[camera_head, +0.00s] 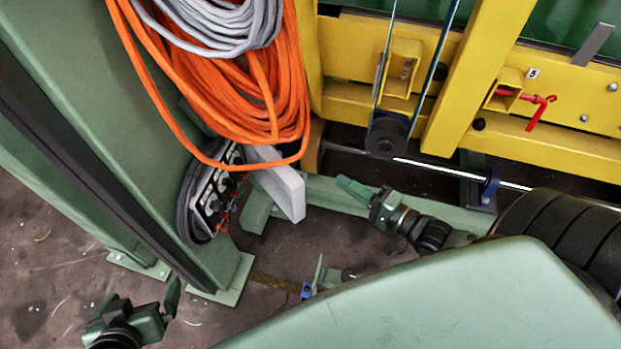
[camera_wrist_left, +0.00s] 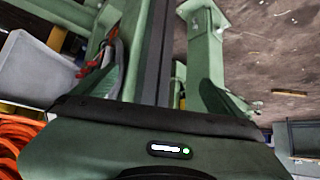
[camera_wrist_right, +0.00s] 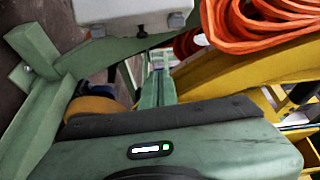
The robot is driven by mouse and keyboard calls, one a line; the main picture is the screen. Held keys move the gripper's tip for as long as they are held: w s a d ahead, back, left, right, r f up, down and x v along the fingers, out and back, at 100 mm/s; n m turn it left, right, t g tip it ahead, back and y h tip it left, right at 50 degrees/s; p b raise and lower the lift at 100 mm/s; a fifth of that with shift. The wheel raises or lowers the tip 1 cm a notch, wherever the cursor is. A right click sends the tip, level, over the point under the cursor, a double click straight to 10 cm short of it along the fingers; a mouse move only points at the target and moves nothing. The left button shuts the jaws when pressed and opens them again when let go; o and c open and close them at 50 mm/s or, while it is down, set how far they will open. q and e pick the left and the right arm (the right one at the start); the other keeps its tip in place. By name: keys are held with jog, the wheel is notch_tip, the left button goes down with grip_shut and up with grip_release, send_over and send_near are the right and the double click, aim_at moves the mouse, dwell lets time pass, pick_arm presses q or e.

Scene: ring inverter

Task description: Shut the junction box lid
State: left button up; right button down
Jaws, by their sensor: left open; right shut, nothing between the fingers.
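The junction box (camera_head: 212,196) is on the green post, with dark and red parts showing inside. Its pale grey lid (camera_head: 282,187) stands open, swung out to the right. The lid also shows at the left of the left wrist view (camera_wrist_left: 38,72) and at the top of the right wrist view (camera_wrist_right: 122,12). My left gripper (camera_head: 150,308) is open and empty, low and left of the box near the post's foot. My right gripper (camera_head: 350,189) is shut and empty, a short way right of the lid, apart from it in the picture.
Orange cable coils (camera_head: 262,95) and a grey cable (camera_head: 225,28) hang above the box and partly cover the lid's top. A yellow frame (camera_head: 370,55) with a red handle (camera_head: 540,108) stands at the upper right. A green floor beam (camera_head: 335,192) runs behind my right gripper.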

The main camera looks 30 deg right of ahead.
aim_at(297, 191)
pick_arm(q)
jog(key=w+d+r+t+b, duration=0.1)
jog(key=w+r+t, duration=0.1)
jog(key=r, duration=0.2)
jog(key=w+d+r+t+h+b, duration=0.1)
jog(key=w+r+t, duration=0.1)
jog(key=r+t, duration=0.1)
jog(key=w+d+r+t+h, duration=0.1)
jog(key=w+r+t, duration=0.1)
jog(key=w+r, duration=0.1)
jog(key=shift+d+r+t+b, duration=0.25)
jog(key=shift+r+t+b, duration=0.15)
jog(key=shift+r, duration=0.45)
jog(key=shift+w+d+r+t, duration=0.15)
jog(key=shift+r+t, duration=0.35)
jog(key=shift+r, duration=0.25)
jog(key=shift+d+r+t+h, duration=0.1)
jog(key=shift+r+t+h, duration=0.3)
jog(key=shift+r, duration=0.5)
jog(key=shift+r+b, duration=0.3)
jog(key=shift+r, duration=0.2)
pick_arm(e)
jog(key=w+a+f, duration=0.2)
jog(key=w+a, duration=0.4)
jog(key=w, duration=0.1)
jog(key=shift+w+f, duration=0.2)
jog(key=shift+w, duration=0.2)
jog(key=shift+a, duration=0.1)
